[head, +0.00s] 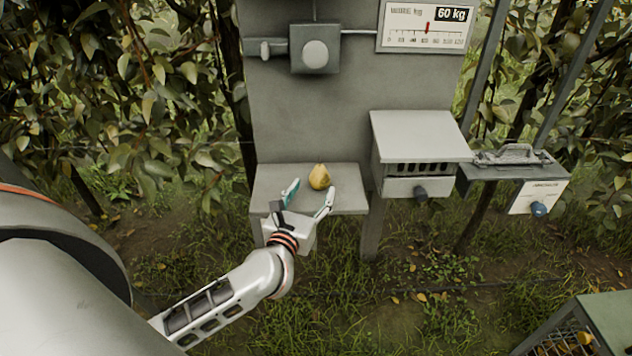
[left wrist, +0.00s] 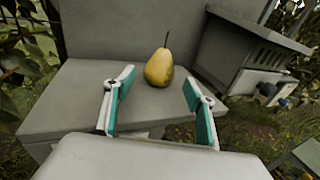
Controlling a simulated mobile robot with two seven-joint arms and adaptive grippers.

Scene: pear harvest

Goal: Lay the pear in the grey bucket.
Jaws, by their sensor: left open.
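A yellow-brown pear (head: 319,177) stands upright with its stem up on a low grey shelf (head: 349,201) in the head view. The pear also shows in the left wrist view (left wrist: 159,68), just beyond and between the fingertips. My left gripper (head: 311,191) is open in front of the pear, with its fingers apart and nothing between them. In the left wrist view, the left gripper's (left wrist: 158,78) teal finger pads face each other. My right gripper is not in view. I see no grey bucket in either view.
A grey panel (head: 345,115) rises behind the shelf, with a dial sign (head: 426,27) above. A grey box with a slotted front (head: 420,137) juts out right of the pear. A crate-like stand (head: 607,318) is at the lower right. Leafy plants surround the panel.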

